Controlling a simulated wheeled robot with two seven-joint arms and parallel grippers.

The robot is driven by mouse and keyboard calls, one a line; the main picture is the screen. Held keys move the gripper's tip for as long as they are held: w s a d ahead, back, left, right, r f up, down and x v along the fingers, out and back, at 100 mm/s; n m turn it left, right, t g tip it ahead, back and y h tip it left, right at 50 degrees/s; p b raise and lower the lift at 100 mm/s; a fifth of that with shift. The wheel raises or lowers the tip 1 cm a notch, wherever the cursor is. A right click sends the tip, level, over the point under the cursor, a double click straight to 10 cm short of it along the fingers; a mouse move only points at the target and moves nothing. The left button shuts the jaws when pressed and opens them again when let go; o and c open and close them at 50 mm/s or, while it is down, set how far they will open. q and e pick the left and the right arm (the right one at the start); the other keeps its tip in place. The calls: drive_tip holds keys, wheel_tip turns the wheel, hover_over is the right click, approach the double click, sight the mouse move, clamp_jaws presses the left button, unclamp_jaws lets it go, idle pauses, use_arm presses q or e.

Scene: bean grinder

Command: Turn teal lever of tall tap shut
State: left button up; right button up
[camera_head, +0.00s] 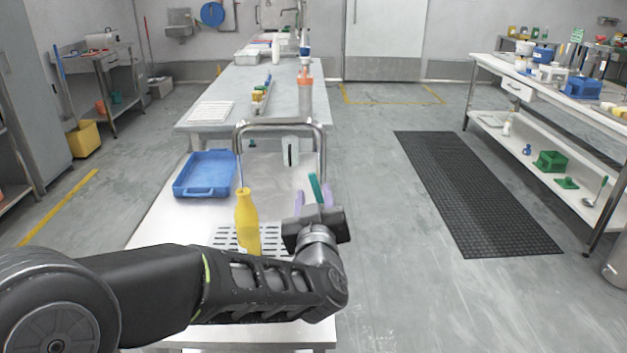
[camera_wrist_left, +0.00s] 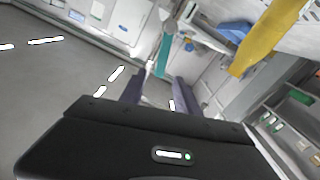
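The tall tap (camera_head: 279,124) is a metal arch over the white counter. Its teal lever (camera_head: 314,188) stands up, tilted slightly, near the arch's right leg. My left gripper (camera_head: 313,198) is open, with two purple fingers apart, close to the lever. In the left wrist view, the teal lever (camera_wrist_left: 164,56) shows ahead, and its lower end appears in line with the gap between the fingertips (camera_wrist_left: 158,80). I cannot tell whether it lies between them or just beyond. The gripper and wrist hide the lever's base. My right gripper is not in view.
A yellow bottle (camera_head: 247,222) stands left of my gripper, near a slotted drain grille (camera_head: 224,238). A blue tray (camera_head: 205,174) lies on the counter's left side. The floor right of the counter is open, with a black mat (camera_head: 475,190).

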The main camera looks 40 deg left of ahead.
sight(314, 180)
use_arm(q)
drive_tip(key=x, duration=0.7)
drive_tip(key=shift+w+a, duration=0.1)
clamp_jaws()
idle(1.3)
